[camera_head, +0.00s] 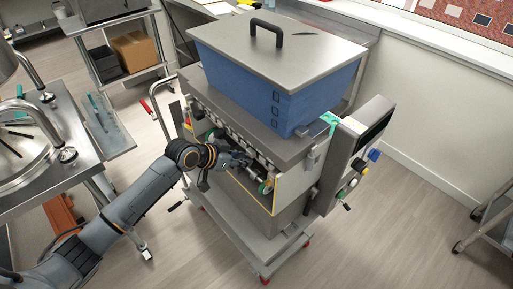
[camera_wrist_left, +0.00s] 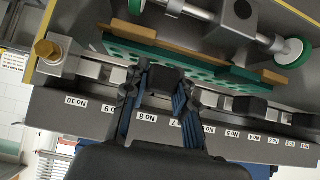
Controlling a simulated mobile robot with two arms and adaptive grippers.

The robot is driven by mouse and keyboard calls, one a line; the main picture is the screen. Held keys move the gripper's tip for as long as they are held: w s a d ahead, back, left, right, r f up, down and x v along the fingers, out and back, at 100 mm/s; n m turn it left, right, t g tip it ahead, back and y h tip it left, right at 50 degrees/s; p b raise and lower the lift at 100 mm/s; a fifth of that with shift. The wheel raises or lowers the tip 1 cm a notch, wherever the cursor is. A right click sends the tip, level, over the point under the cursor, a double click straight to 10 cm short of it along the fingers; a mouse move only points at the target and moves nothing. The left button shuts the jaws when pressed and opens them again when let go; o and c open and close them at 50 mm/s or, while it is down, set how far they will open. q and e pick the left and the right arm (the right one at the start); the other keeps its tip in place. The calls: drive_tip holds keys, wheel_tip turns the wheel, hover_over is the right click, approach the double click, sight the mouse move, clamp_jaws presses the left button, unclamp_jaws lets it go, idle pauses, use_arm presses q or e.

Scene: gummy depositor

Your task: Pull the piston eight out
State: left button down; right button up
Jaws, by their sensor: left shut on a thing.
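The gummy depositor (camera_head: 270,95) stands in the middle of the head view, with a blue hopper under a grey lid. My left gripper (camera_head: 243,159) reaches into the open front below the hopper. In the left wrist view its two fingers (camera_wrist_left: 160,88) are shut on a dark block, piston eight (camera_wrist_left: 165,77), at the label "No 8" (camera_wrist_left: 147,117). Much of the piston is hidden between the fingers. The labels appear upside down on a grey rail (camera_wrist_left: 50,110). My right gripper is not in view.
A green perforated plate (camera_wrist_left: 190,66) and a metal shaft with a round end (camera_wrist_left: 291,52) lie just beyond the fingers. A control box (camera_head: 352,150) stands at the machine's right. A steel table (camera_head: 75,125) is at left.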

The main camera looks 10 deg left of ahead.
use_arm(q)
drive_tip(key=shift+s+a+p, duration=0.65)
drive_tip(key=shift+s+a, duration=0.4)
drive_tip(key=shift+s, duration=0.25)
drive_tip(key=s+a, duration=0.1)
drive_tip(key=s, duration=0.1)
drive_tip(key=s+a+p, duration=0.1)
drive_tip(key=s+a, duration=0.1)
drive_tip(key=shift+p, duration=0.3)
drive_tip(key=c, duration=1.7)
unclamp_jaws()
clamp_jaws()
